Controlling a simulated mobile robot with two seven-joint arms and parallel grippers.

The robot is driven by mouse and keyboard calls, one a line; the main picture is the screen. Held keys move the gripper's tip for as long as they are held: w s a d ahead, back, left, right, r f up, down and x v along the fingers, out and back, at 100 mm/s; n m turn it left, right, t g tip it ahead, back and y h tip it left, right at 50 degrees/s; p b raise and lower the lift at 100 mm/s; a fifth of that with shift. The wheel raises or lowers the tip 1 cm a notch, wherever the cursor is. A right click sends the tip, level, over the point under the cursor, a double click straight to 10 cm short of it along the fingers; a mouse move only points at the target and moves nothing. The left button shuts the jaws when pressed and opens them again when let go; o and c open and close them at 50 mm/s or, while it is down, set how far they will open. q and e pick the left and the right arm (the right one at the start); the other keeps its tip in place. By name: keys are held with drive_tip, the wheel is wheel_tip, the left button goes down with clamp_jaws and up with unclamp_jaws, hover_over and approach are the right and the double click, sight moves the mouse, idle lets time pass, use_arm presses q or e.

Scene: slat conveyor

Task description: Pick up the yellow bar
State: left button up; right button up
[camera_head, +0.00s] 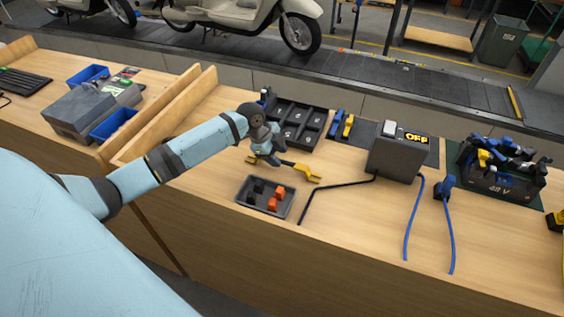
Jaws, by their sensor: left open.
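A bar with yellow ends and a dark middle (304,172) lies on the wooden workbench (350,220), just behind a small dark tray. Its right end is forked, and my gripper partly covers its left part. My left gripper (272,161) is open and points down right over the bar's left half. I cannot tell whether its fingers touch the bar. My right gripper is not in view.
The small tray (241,194) holds black and orange pieces. A bent black rod (335,185) runs to a grey box marked OFF (396,155). A black compartment tray (326,125) stands behind the gripper. Blue cables (410,225) and a tool caddy (497,178) are at right.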

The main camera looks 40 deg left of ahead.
sight(282, 161)
use_arm(q)
drive_tip(key=shift+p+x, duration=0.4)
drive_tip(key=shift+x, duration=1.6)
clamp_jaws()
drive_tip(key=shift+r, duration=0.15)
